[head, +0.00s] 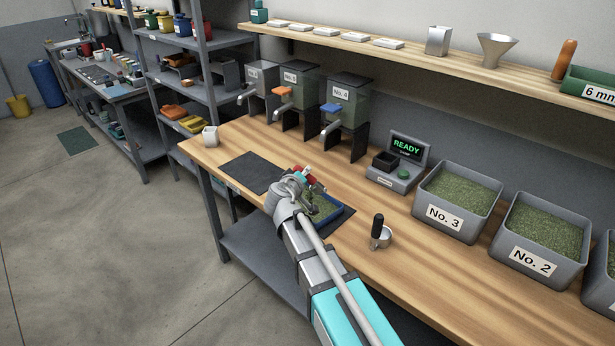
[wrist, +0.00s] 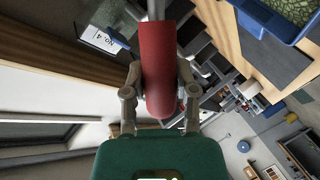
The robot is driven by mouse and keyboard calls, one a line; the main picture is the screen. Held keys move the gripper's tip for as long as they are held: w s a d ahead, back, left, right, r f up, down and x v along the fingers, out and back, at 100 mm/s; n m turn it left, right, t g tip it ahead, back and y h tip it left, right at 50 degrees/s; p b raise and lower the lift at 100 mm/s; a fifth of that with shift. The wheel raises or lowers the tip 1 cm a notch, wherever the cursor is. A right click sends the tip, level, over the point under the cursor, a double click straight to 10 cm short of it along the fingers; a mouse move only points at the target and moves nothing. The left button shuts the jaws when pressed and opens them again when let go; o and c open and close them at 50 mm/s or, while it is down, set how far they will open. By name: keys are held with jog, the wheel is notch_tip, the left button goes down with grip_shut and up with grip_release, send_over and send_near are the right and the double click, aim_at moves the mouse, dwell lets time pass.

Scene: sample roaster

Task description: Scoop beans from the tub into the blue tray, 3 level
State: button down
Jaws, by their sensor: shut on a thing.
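My gripper (head: 300,180) is shut on a red handle (wrist: 159,65) with a grey shaft running up out of the wrist view; the far end of this tool is out of that view. In the head view the red handle (head: 303,174) shows at the gripper's tip, over the blue tray. The blue tray (head: 342,216) lies on a dark mat, partly hidden by my gripper, and holds green beans. Its corner also shows in the wrist view (wrist: 262,18). Grey tubs labelled No. 3 (head: 442,218) and No. 2 (head: 533,258) hold green beans at the right.
A small metal scoop with a black handle (head: 378,232) stands on the bench right of the tray. A scale reading READY (head: 396,176) stands behind it. Numbered dispensers (head: 345,108) line the back. An empty dark mat (head: 250,172) lies left. A wall shelf (head: 400,58) runs above.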

jog(key=shift+s+a+f+n+t+h+b, duration=0.1)
jog(key=shift+a+f+n+t+h+b, duration=0.35)
jog(key=shift+a+f+n+b, duration=1.05)
jog(key=shift+a+f+n+t+h+b, duration=0.15)
jog(key=shift+f+n+t+h+b, duration=0.4)
jog(key=shift+n+b, duration=1.2)
jog(key=shift+s+a+f+n+t+h+b, duration=0.1)
jog(key=shift+a+f+n+t+h+b, duration=0.2)
jog(key=shift+a+f+n+b, duration=1.45)
jog(key=shift+d+f+n+t+b, duration=0.4)
jog(key=shift+n+b, duration=0.2)
jog(key=shift+b, duration=1)
jog(key=shift+d+f+n+t+b, duration=0.15)
jog(key=shift+f+n+t+b, duration=0.3)
jog(key=shift+b, duration=1.15)
jog(key=shift+r+n, duration=0.1)
jog(key=shift+n, duration=0.25)
jog(key=shift+r, duration=0.1)
jog(key=shift+r+p, duration=1.4)
jog(key=shift+r, duration=0.05)
jog(key=shift+s+f, duration=0.1)
